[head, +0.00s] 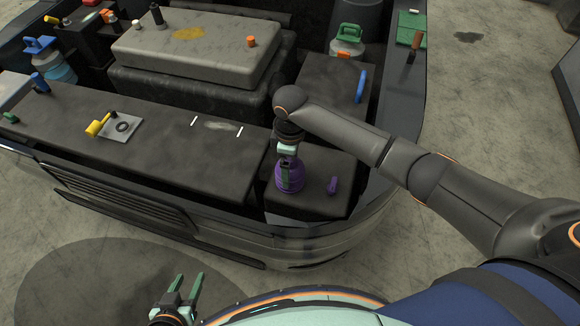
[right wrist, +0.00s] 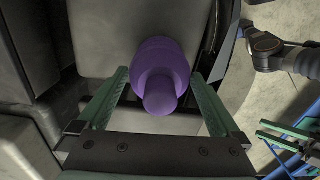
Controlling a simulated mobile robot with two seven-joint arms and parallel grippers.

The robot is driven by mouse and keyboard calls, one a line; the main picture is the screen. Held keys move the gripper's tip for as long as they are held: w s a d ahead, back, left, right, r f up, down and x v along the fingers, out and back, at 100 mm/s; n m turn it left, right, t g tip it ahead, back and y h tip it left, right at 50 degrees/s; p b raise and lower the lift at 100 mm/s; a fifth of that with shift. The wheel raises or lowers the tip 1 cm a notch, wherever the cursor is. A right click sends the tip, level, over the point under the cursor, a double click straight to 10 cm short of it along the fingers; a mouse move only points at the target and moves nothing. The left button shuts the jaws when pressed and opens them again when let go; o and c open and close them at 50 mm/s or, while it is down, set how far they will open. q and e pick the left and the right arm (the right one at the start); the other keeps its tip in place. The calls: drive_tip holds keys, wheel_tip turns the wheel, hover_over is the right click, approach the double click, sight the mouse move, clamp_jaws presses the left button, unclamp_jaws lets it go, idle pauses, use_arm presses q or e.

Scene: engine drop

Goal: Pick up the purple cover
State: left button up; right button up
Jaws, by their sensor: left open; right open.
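The purple cover (head: 281,184) sits on the dark block at the front right corner of the engine bay. It is rounded, with a narrower knob on it. In the right wrist view the cover (right wrist: 162,58) lies between the two green fingers. My right gripper (head: 289,172) is open and points down over the cover, a finger on each side. A gap shows beside the knob; contact with the wider part cannot be told. My left gripper (head: 187,285) is open and empty, low in front of the bumper. It also shows in the right wrist view (right wrist: 290,135).
A small purple piece (head: 332,186) stands just right of the cover. A blue handle (head: 361,86) and a green-capped tank (head: 347,42) are behind. A yellow piece (head: 98,125) lies at left. The bumper (head: 340,240) runs along the front.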

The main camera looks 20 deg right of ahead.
wheel_tip(320, 180, down, 2)
